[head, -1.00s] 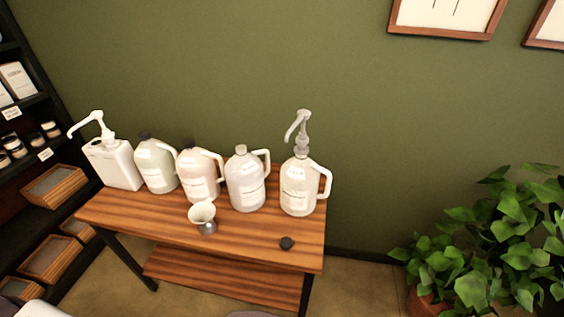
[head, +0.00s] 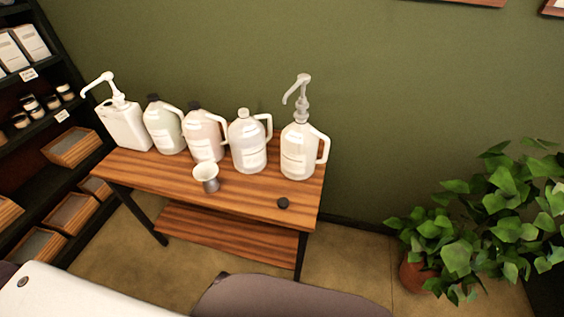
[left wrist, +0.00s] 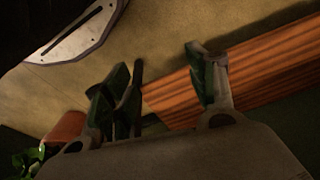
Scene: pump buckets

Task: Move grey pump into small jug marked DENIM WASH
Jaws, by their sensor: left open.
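The grey pump (head: 300,98) stands upright in the neck of the rightmost clear jug (head: 298,160) on the wooden table. To its left stand a second clear jug (head: 247,148) with a pale top, a pinkish jug (head: 205,143) with a dark cap and a greenish jug (head: 163,130) with a dark cap. The labels are too small to read, so I cannot tell which jug is marked DENIM WASH. In the left wrist view my left gripper (left wrist: 165,85) is open and empty, away from the jugs. My right gripper is not in view.
A white container with a white pump (head: 122,122) stands at the table's left end. A funnel-topped cup (head: 207,177) and a dark loose cap (head: 283,203) are near the front edge of the table (head: 245,200). Shelves stand left; a leafy plant (head: 460,225) stands right.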

